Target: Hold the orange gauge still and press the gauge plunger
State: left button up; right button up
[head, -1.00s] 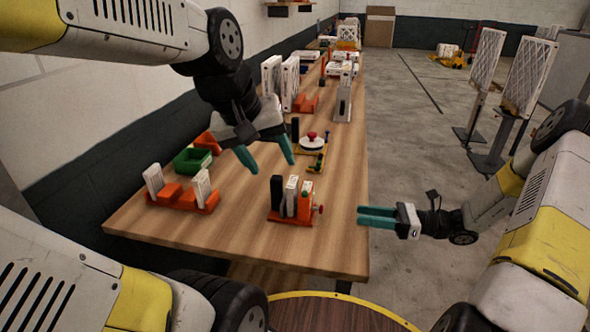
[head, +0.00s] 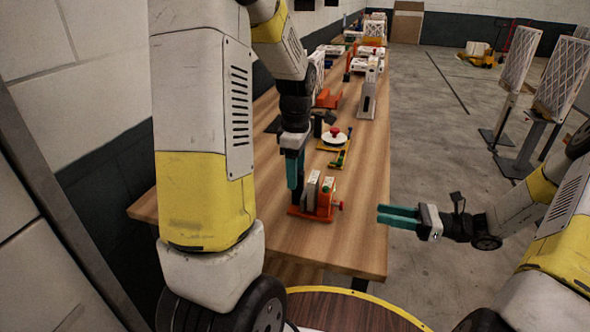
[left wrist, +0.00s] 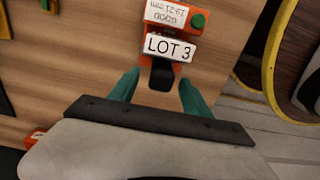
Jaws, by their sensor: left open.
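The orange gauge (head: 325,203) stands on the wooden table with pale upright blocks and a red knob (head: 340,205) on its right side. In the left wrist view it shows as an orange body (left wrist: 152,27) with a green round part, a white "LOT 3" label (left wrist: 171,47) and a black block (left wrist: 161,74). My left gripper (left wrist: 158,90) is open and points down at the gauge, its teal fingers on either side of the black block, with gaps visible. My right gripper (head: 398,216) is off the table's right edge, apart from the gauge; its finger gap is unclear.
A yellow fixture (head: 333,141) with a white disc and red knob stands behind the gauge. Boxed filters and orange stands (head: 328,98) line the table farther back. The table (head: 345,240) is bare in front of the gauge.

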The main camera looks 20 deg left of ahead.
aim_at(296, 192)
pick_arm(q)
notch_tip(296, 192, down, 7)
jog(key=shift+f, duration=0.15)
dwell(0.4)
grip_shut()
dwell(0.3)
pick_arm(e)
grip_shut()
dwell(1.6)
